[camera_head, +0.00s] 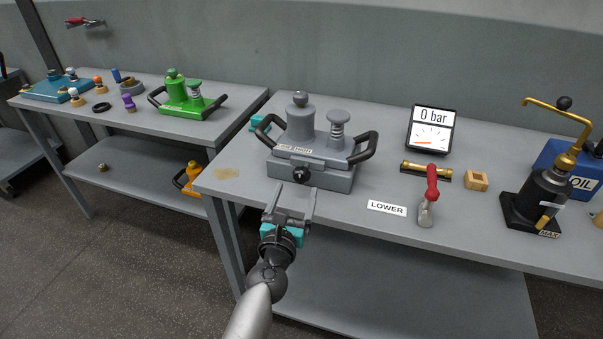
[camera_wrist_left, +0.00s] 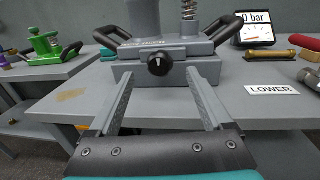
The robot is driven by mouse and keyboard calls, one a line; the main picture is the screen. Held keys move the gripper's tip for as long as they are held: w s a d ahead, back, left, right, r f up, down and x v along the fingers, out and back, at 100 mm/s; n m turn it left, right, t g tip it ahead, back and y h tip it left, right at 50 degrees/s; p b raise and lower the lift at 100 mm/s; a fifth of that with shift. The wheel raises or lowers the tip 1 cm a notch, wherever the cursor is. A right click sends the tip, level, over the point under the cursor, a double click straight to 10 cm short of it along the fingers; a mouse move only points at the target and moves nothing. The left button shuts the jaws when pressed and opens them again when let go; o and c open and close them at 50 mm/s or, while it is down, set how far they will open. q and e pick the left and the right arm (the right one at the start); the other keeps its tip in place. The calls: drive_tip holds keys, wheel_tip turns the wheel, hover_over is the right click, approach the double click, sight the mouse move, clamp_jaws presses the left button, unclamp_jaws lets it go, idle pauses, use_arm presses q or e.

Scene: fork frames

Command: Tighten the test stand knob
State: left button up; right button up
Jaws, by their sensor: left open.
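The grey test stand (camera_head: 313,175) sits on the near table with a grey unit with two black handles (camera_head: 301,125) on top of it. Its black knob (camera_head: 301,173) is on the front face and has a white mark, which points roughly upright in the left wrist view (camera_wrist_left: 160,63). My left gripper (camera_head: 291,190) is open and empty in front of the knob. In the left wrist view its two fingers (camera_wrist_left: 158,100) lie on either side of and below the knob, apart from it. My right gripper is not in view.
A red-handled lever (camera_head: 430,190) stands right of a LOWER label (camera_head: 387,208). A green unit (camera_head: 187,100) is on the left table (camera_head: 150,125).

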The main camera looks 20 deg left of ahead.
sight(300, 178)
use_arm(q)
drive_tip(key=w, duration=0.6)
drive_tip(key=shift+a+b, duration=0.3)
drive_tip(key=shift+b, duration=0.1)
drive_tip(key=shift+w, duration=0.75)
clamp_jaws()
drive_tip(key=shift+m+b, duration=0.35)
drive_tip(key=shift+m, duration=0.05)
